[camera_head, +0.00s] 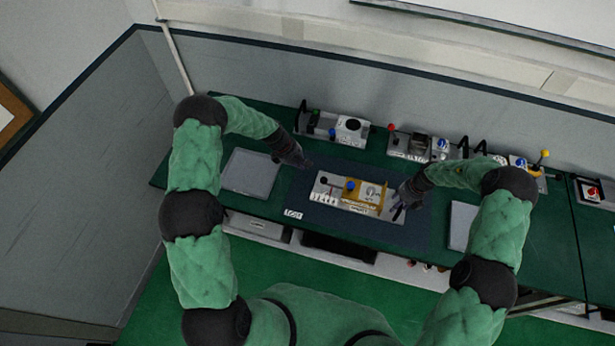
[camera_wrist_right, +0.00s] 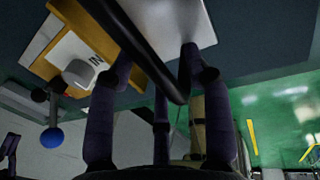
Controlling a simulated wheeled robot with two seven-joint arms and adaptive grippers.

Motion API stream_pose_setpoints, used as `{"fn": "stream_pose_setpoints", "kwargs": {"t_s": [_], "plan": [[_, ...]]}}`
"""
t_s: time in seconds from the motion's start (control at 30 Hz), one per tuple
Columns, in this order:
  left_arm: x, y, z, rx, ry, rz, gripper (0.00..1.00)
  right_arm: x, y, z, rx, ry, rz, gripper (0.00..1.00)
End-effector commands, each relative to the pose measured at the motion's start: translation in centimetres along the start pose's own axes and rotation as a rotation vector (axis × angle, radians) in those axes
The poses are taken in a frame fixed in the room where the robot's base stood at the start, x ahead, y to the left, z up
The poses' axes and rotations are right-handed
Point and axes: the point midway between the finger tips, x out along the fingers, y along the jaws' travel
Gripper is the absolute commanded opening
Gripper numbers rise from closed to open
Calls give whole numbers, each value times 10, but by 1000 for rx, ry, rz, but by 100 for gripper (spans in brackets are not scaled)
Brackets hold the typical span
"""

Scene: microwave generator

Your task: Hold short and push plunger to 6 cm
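The device is a pale panel unit (camera_head: 326,195) on the dark mat, with a dark round knob (camera_head: 323,181) at its left, a blue knob (camera_head: 350,186) and a yellow section (camera_head: 377,194). My left gripper (camera_head: 303,162) hangs behind and left of it, apart from it; its fingers are too small to read. My right gripper (camera_head: 398,212) is at the unit's right end. In the right wrist view its fingers (camera_wrist_right: 155,62) are spread, with a dark bar (camera_wrist_right: 140,42) passing between them. The yellow section (camera_wrist_right: 45,40), a grey knob (camera_wrist_right: 78,73) and the blue knob (camera_wrist_right: 52,137) show there too. I cannot identify the plunger or short with certainty.
A grey flat panel (camera_head: 250,174) lies left of the mat (camera_head: 300,215), and another (camera_head: 461,225) lies right of it. Several instruments, including a box with a dark dial (camera_head: 352,127), stand along the back of the green table. A small label (camera_head: 293,213) is near the front edge.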

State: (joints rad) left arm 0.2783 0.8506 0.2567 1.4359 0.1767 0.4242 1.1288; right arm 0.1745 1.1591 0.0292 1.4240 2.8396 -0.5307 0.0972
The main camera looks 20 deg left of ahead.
Motion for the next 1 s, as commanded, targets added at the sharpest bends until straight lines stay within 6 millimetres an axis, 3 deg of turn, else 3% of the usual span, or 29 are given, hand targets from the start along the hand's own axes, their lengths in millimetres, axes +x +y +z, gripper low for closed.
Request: {"fn": "stream_pose_setpoints", "kwargs": {"t_s": [0.3, 0.47, 0.6, 1.0], "plan": [[0, 0, 0, 0, 0, 0, 0, -7, -1, 4, 1, -8, -1, 51], [0, 0, 0, 0, 0, 0, 0, -26, -1, 4, 0, -10, -2, 51], [0, 0, 0, 0, 0, 0, 0, -54, 0, 3, -1, -8, -2, 51], [0, 0, 0, 0, 0, 0, 0, -72, 0, 1, 0, -4, -5, 51]]}}
